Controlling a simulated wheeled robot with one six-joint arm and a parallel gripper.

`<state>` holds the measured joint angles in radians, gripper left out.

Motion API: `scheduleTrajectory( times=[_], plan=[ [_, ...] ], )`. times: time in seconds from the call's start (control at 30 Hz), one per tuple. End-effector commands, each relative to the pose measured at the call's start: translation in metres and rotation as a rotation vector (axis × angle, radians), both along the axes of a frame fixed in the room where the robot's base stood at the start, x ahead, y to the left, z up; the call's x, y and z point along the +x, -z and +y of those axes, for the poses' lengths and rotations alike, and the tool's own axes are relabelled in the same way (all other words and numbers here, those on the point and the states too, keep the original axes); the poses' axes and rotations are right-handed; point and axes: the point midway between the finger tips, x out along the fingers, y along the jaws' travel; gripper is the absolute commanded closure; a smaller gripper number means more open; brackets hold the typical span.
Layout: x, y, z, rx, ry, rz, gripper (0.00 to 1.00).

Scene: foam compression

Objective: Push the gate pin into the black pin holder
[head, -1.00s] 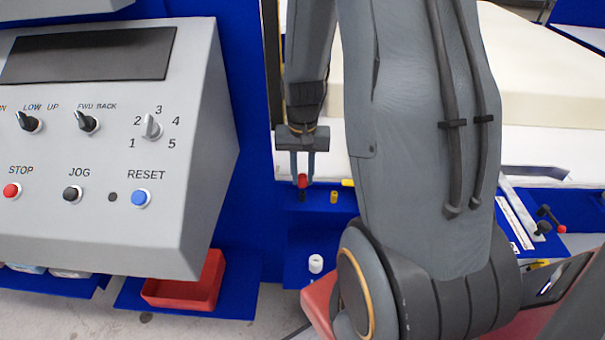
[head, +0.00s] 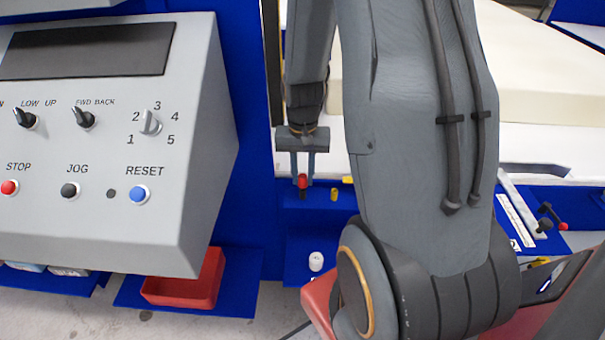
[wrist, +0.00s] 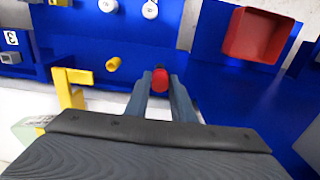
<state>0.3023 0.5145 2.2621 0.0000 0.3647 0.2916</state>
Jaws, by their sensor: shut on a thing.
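The gate pin (head: 302,181) shows as a red knob between the fingers of my gripper (head: 303,178). My gripper points down and is shut on it. In the wrist view the red pin (wrist: 160,82) sits between the two fingertips (wrist: 161,85). The black pin holder (head: 302,194) shows as a small dark piece directly below the red knob, on the blue ledge. The pin looks upright in line with the holder. The fingers hide part of the pin, so I cannot tell how deep it sits.
A yellow peg (head: 334,194) stands just right of the pin; a yellow bracket (wrist: 70,88) is near it. The grey control panel (head: 100,210) fills the left. A red bin (head: 190,285) and a white cylinder (head: 316,261) are lower down. White material (head: 330,150) lies behind.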

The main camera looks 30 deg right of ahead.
Motion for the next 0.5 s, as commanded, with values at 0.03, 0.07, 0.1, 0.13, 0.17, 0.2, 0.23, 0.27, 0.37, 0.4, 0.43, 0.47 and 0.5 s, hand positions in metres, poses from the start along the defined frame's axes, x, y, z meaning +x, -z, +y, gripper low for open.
scheduleTrajectory(
  times=[0.03, 0.07, 0.1, 0.13, 0.17, 0.2, 0.23, 0.27, 0.37, 0.4, 0.43, 0.47, 0.5],
  plan=[
    [-0.0001, 0.0014, 0.0, 0.0, 0.0, 0.0, 1.0],
    [-0.0001, 0.0019, 0.0, 0.0, 0.0, 0.0, 1.0],
    [-0.0001, 0.0027, 0.0, 0.001, 0.0, 0.001, 1.0],
    [-0.0001, 0.0032, 0.0, 0.001, 0.0, 0.001, 1.0],
    [-0.0001, 0.0037, 0.0, 0.001, 0.0, 0.001, 1.0],
    [-0.0001, 0.0045, 0.0, 0.001, 0.0, 0.001, 1.0],
    [-0.0002, 0.005, 0.0, 0.001, 0.0, 0.001, 1.0],
    [-0.0002, 0.0056, 0.0, 0.001, 0.0, 0.001, 1.0],
    [-0.0002, 0.0074, 0.0, 0.001, 0.0, 0.001, 1.0],
    [-0.0002, 0.0082, 0.0, 0.001, 0.0, 0.001, 1.0],
    [-0.0002, 0.0087, 0.0, 0.001, 0.0, 0.001, 1.0],
    [-0.0002, 0.0093, 0.0, 0.001, 0.0, 0.001, 1.0],
    [-0.0002, 0.01, 0.0, 0.001, 0.0, 0.001, 1.0]
  ],
)
